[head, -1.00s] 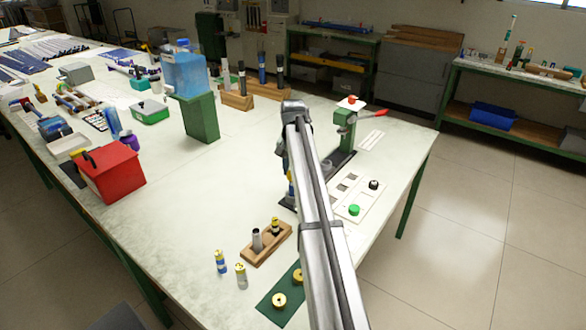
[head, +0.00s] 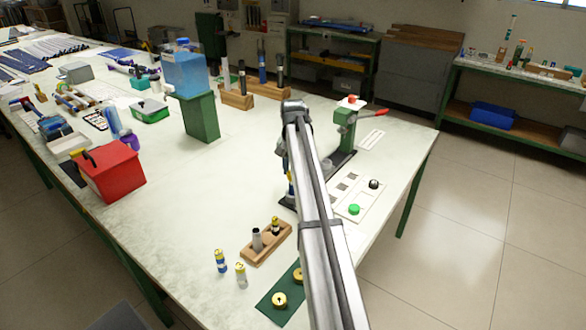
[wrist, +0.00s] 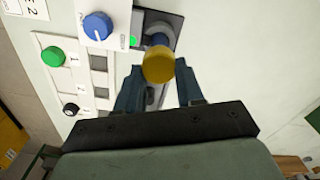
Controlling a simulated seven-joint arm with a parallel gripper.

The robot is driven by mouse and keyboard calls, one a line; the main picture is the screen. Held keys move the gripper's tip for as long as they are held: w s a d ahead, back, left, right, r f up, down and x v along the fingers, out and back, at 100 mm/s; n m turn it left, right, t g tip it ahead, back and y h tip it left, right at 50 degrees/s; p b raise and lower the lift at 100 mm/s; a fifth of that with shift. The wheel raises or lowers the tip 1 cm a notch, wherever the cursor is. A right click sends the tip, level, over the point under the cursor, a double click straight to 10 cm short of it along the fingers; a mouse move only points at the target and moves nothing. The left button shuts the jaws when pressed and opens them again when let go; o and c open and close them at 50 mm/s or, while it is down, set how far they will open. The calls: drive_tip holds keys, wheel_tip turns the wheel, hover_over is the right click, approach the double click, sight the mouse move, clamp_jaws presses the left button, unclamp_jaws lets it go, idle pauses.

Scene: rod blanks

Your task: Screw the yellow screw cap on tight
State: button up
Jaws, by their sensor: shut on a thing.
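The yellow screw cap (wrist: 158,65) shows round and end-on in the wrist view, between the fingers of my gripper (wrist: 158,84). My gripper is shut on it. What lies under the cap is mostly hidden by it, so I cannot tell how far down it sits. A dark upright fixture (wrist: 162,28) stands just behind the cap, with a small green light (wrist: 133,41) beside it. In the head view my arm covers most of this spot; only a narrow strip of yellow and blue (head: 290,178) shows at its left edge.
A white panel with a blue knob (wrist: 97,26) is close to the left of the cap. A plate holds a green cap (wrist: 52,56) and a black cap (wrist: 71,109). A wooden block (head: 266,243) and a green mat (head: 268,309) are near the table's front edge.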

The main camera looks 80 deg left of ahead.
drive_tip(key=shift+d+f, duration=0.1)
drive_tip(key=shift+f, duration=0.8)
idle(1.8)
drive_tip(key=o, duration=1.4)
drive_tip(key=shift+r, duration=0.1)
drive_tip(key=shift+r, duration=0.2)
drive_tip(key=shift+r, duration=3.8)
drive_tip(key=shift+c, duration=0.4)
